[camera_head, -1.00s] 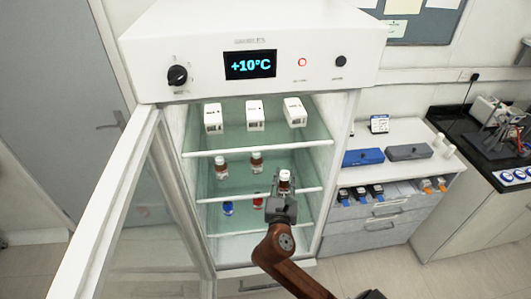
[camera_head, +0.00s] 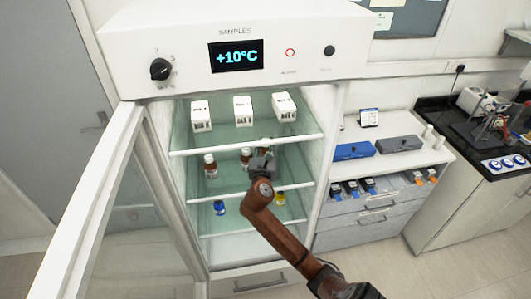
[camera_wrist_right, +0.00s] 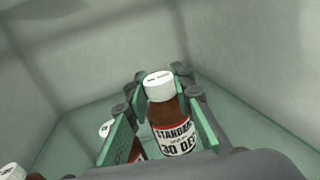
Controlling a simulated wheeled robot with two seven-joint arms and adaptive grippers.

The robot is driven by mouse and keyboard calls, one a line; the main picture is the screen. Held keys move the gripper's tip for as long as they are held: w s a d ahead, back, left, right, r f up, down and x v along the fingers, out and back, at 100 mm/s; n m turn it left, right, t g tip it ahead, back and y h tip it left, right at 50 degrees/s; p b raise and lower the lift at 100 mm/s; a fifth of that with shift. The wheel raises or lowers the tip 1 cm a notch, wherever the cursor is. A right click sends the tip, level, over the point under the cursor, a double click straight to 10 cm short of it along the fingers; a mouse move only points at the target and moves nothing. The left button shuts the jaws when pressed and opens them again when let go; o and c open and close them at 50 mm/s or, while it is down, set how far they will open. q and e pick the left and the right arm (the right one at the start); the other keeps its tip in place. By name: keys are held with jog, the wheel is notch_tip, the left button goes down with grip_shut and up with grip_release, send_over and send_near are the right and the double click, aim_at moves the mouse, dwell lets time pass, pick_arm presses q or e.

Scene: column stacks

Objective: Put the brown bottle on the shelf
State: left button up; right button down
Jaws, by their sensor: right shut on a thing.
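My right gripper (camera_head: 263,155) reaches into the open cabinet over the middle shelf (camera_head: 232,193). It is shut on a brown bottle (camera_wrist_right: 172,125) with a white cap and a white label, which stands upright between the green finger pads in the right wrist view. In the head view the gripper mostly hides this bottle. Two more brown bottles, one at the left (camera_head: 211,168) and one right beside the gripper (camera_head: 246,156), stand on the middle shelf. I cannot tell whether the held bottle touches the shelf. My left gripper is out of view.
White boxes (camera_head: 243,110) stand on the upper shelf, above my gripper. A blue bottle (camera_head: 219,208) and a yellow one (camera_head: 280,198) are on the lower level. The glass door (camera_head: 120,215) stands open at left. A counter with blue and grey cases (camera_head: 353,151) is at right.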

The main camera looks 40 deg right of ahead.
aim_at(265, 152)
notch_tip(265, 152, down, 4)
jog(key=shift+f+b, duration=0.1)
jog(key=shift+b, duration=0.5)
jog(key=shift+w+f, duration=0.2)
jog(key=shift+f, duration=0.2)
jog(key=shift+r, duration=0.1)
jog(key=c, duration=1.7)
grip_release()
jog(key=shift+f, duration=0.2)
